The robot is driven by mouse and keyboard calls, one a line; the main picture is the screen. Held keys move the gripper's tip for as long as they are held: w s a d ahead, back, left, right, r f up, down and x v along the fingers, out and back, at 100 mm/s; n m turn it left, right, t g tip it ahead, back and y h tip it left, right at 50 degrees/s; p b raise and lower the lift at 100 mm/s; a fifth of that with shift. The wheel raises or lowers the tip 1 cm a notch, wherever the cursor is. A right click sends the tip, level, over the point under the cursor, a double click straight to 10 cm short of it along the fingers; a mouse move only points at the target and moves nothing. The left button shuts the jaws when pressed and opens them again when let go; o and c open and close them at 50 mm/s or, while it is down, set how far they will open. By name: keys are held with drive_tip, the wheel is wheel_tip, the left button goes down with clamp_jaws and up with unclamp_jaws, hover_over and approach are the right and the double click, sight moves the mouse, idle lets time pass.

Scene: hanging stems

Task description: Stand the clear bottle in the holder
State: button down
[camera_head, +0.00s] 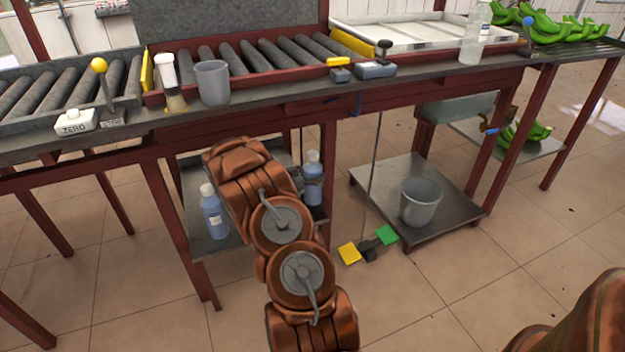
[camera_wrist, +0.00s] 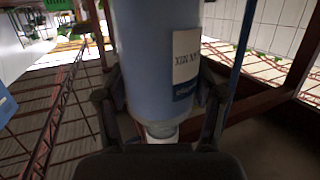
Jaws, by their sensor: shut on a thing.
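A dark finger presses each side near the cap end. In the head view my arm hides the gripper. Two blue bottles show there, one left of my arm (camera_head: 213,212) and one right of it (camera_head: 313,178); I cannot tell which is held. A clear bottle (camera_head: 474,35) stands upright at the back right of the bench, apart from my arm. I cannot make out a holder with certainty.
The bench (camera_head: 265,108) carries rollers, a grey cup (camera_head: 212,83) and a white tray (camera_head: 420,34). Below are red legs, a low platform with a grey bucket (camera_head: 421,202), and yellow (camera_head: 349,253) and green (camera_head: 386,235) pads. Floor in front is clear.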

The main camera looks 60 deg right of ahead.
drive_tip(key=shift+f, duration=1.05)
drive_tip(key=shift+c, duration=0.7)
unclamp_jaws()
drive_tip(key=p+v, duration=0.1)
drive_tip(key=v, duration=1.1)
drive_tip(key=shift+p, duration=0.35)
